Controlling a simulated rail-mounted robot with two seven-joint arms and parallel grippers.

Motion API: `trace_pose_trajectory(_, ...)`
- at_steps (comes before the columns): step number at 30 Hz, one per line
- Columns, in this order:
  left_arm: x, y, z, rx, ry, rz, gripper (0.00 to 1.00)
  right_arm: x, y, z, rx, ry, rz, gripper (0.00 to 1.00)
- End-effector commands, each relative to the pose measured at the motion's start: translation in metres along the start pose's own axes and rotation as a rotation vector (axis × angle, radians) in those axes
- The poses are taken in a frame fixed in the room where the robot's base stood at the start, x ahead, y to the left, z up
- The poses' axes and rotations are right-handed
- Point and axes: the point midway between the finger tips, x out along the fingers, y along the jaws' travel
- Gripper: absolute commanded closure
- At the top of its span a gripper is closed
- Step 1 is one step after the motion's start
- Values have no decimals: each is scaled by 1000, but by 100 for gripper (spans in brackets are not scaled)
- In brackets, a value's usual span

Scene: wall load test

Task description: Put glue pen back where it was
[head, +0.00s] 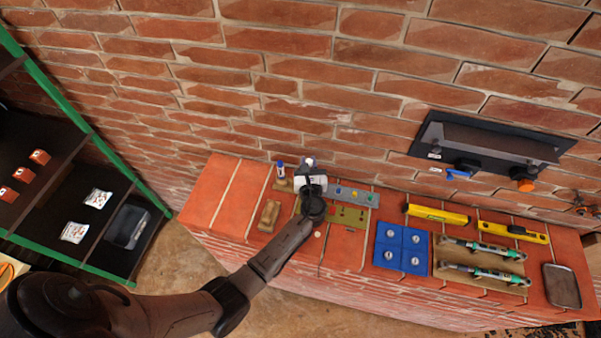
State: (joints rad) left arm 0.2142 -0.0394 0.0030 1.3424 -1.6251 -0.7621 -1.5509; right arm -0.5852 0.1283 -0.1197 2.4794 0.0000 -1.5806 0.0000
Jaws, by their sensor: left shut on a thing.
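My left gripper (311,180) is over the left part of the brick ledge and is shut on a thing. A small pale, purplish tip (310,161) shows just beyond the fingers; it looks like the glue pen, but the gripper hides most of it. A white pen with a blue cap (281,169) stands upright in a small wooden holder (282,185), left of the gripper and apart from it. My right gripper is not in view.
The ledge (225,200) also bears a wooden block (269,215), a grey panel with coloured knobs (358,196), an olive plate (346,216), a blue panel (401,248), yellow levels (436,214) and a grey tray (562,286). A black fixture (485,145) is on the wall. Shelves stand left.

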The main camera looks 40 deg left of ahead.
Motion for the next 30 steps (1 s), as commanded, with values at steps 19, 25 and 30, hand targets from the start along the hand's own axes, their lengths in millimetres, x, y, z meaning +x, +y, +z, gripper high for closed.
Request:
trace_pose_trajectory(19,21,22,-40,-1,1,-1,100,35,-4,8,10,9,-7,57)
trace_pose_trajectory(25,21,22,-60,-1,1,0,100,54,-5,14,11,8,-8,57)
trace_pose_trajectory(30,21,22,-58,-1,0,0,100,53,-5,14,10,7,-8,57)
